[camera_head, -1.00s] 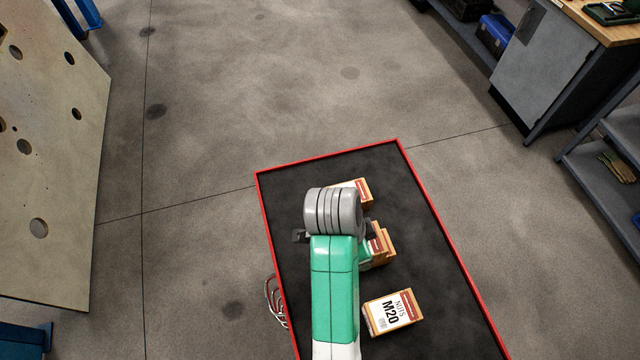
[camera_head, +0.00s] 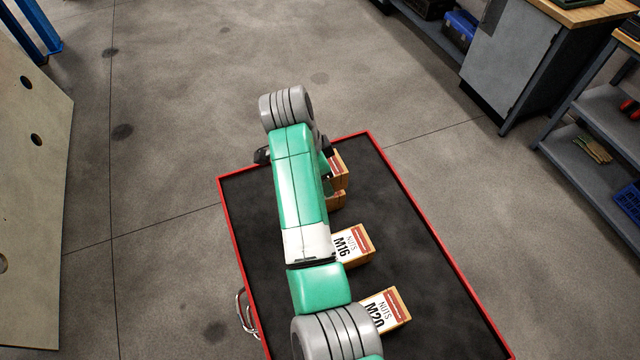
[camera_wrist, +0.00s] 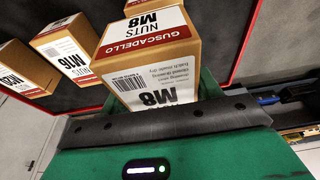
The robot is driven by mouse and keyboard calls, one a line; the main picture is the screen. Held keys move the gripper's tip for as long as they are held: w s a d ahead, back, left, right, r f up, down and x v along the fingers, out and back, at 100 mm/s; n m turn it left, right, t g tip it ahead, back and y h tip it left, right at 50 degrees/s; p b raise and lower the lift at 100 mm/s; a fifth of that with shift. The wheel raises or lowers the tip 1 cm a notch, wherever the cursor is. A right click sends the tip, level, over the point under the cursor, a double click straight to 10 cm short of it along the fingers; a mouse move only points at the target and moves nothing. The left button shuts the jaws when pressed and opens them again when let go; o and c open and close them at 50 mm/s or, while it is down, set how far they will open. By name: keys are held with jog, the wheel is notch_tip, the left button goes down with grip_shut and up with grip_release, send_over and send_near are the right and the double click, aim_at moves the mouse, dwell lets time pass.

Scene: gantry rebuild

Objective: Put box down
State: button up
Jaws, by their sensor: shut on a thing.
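My gripper (camera_wrist: 165,92) is shut on a cardboard box labelled NUTS M8 (camera_wrist: 150,45), which fills the upper middle of the wrist view. In the head view my arm covers most of the gripper. Box parts show just right of it, an upper one (camera_head: 340,166) and a lower one (camera_head: 337,200); I cannot tell which is the held box. The black tray top (camera_head: 425,265) has a red rim and lies below. Whether the M8 box touches it is hidden.
An M16 nut box (camera_head: 357,243) and an M20 nut box (camera_head: 390,305) stand on the top, nearer me, partly covered by my arm. The right part of the top is clear. Workbench (camera_head: 510,60) and shelves (camera_head: 590,160) stand right; a holed plate (camera_head: 30,190) stands left.

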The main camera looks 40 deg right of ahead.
jog(key=shift+w+d, duration=0.3)
jog(key=shift+d, duration=0.15)
jog(key=shift+f, duration=1.8)
jog(key=o, duration=1.3)
jog(key=shift+a+f, duration=0.1)
jog(key=shift+f, duration=0.1)
jog(key=p+v, duration=0.1)
jog(key=v, duration=1.1)
jog(key=shift+r, duration=0.2)
